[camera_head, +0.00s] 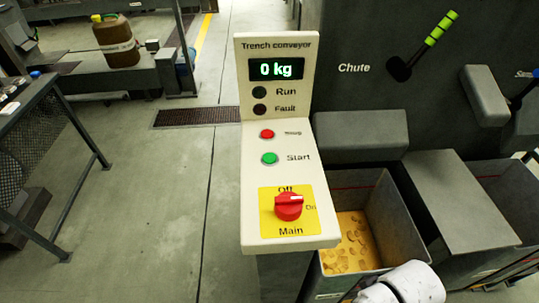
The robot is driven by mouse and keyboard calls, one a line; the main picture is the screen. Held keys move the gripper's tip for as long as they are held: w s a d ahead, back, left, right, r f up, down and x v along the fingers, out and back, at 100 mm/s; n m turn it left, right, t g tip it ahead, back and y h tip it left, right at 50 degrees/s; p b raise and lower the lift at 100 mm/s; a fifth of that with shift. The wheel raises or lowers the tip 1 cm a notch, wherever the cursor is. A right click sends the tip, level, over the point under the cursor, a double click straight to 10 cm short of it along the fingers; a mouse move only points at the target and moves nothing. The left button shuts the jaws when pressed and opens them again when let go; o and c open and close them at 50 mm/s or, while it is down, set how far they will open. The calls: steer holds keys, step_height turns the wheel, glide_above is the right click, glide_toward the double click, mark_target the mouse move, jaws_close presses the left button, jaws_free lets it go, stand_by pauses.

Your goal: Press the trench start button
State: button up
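The trench conveyor panel (251,185) is a cream pedestal with a sloped face, in the middle of the head view. The green Start button (269,158) sits on it, labelled "Start", with nothing touching it. A red button (267,134) with a blurred label is just above. The red main switch (288,207) sits on a yellow plate below, its white mark pointing right, toward "On". The display (276,68) reads "0 kg". The Run lamp (259,92) and Fault lamp (260,109) look dark. My gripper's fingers are not in view; a white part, apparently of my arm, shows at the bottom right.
A grey bin (398,219) with yellowish pieces stands right of the panel. Dark machinery with a chute lever (421,47), green-gripped, is behind. A table (35,95) stands at the left, with a brown container (116,42) beyond. The floor left of the panel is clear.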

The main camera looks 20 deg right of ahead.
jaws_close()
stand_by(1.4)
